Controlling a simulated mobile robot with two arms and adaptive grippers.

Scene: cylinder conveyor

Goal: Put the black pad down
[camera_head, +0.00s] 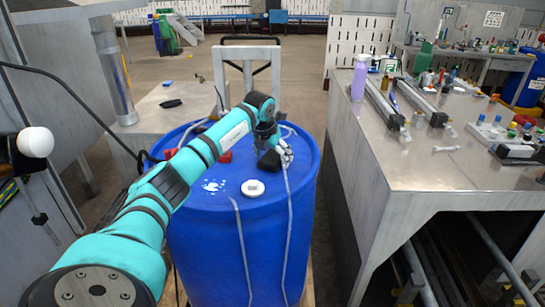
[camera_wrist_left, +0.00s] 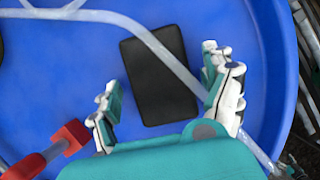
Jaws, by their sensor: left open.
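The black pad (camera_wrist_left: 150,88) is a dark flat rectangle over the blue barrel lid (camera_wrist_left: 55,60). A clear tube (camera_wrist_left: 178,66) crosses in front of its upper right part in the left wrist view. My left gripper (camera_wrist_left: 160,75) is open, with one finger on each side of the pad and gaps showing between. In the head view the left gripper (camera_head: 280,158) is low over the lid, and the pad (camera_head: 268,162) shows as a dark patch beside the fingers. I cannot tell whether the pad lies fully flat. My right gripper is not in view.
A white round cap (camera_head: 253,188) sits on the lid in front of the gripper. A red-handled part (camera_wrist_left: 60,140) lies close to the left finger. A metal bench (camera_head: 430,170) with bottles and tools stands at right. The front of the lid is mostly clear.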

